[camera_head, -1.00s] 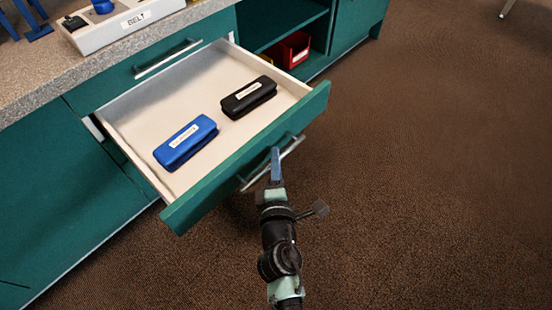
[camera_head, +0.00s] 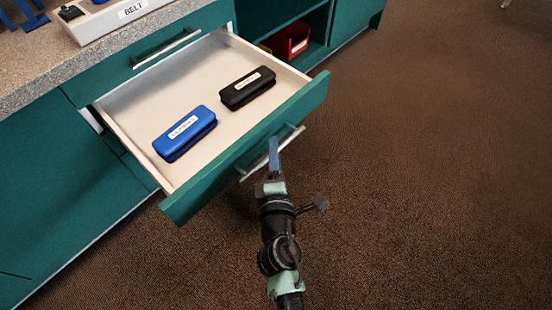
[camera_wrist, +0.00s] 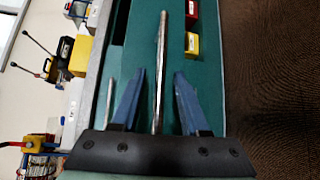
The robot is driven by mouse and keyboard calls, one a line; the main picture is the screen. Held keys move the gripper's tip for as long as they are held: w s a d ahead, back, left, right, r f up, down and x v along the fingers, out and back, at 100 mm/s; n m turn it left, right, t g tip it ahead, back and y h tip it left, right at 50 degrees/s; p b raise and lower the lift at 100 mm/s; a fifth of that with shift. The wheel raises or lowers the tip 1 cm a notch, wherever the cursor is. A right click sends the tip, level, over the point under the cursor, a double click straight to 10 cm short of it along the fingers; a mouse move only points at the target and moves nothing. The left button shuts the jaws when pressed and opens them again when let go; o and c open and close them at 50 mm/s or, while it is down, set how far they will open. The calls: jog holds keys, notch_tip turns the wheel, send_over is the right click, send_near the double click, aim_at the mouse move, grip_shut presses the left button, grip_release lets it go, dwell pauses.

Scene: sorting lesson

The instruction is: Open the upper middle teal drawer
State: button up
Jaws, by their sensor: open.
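A teal drawer (camera_head: 255,150) stands pulled far out of the cabinet, its pale inside showing. Its bar handle (camera_head: 292,136) runs along its front. Above it, under the countertop, another teal drawer front (camera_head: 105,83) with a bar handle (camera_head: 165,48) is shut. My gripper (camera_head: 274,143) is at the open drawer's front. In the wrist view the fingers (camera_wrist: 158,85) are apart, with a long bar handle (camera_wrist: 161,60) running between them. I cannot tell whether either finger touches the bar.
A blue case (camera_head: 185,135) and a black case (camera_head: 248,88) lie in the open drawer. A tray labelled BELT (camera_head: 95,28) stands on the countertop (camera_head: 30,85). A red bin (camera_head: 292,42) sits on an open shelf. The brown floor (camera_head: 430,150) at right is clear.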

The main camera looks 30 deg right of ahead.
jog(key=b+v, duration=0.1)
jog(key=v, duration=1.1)
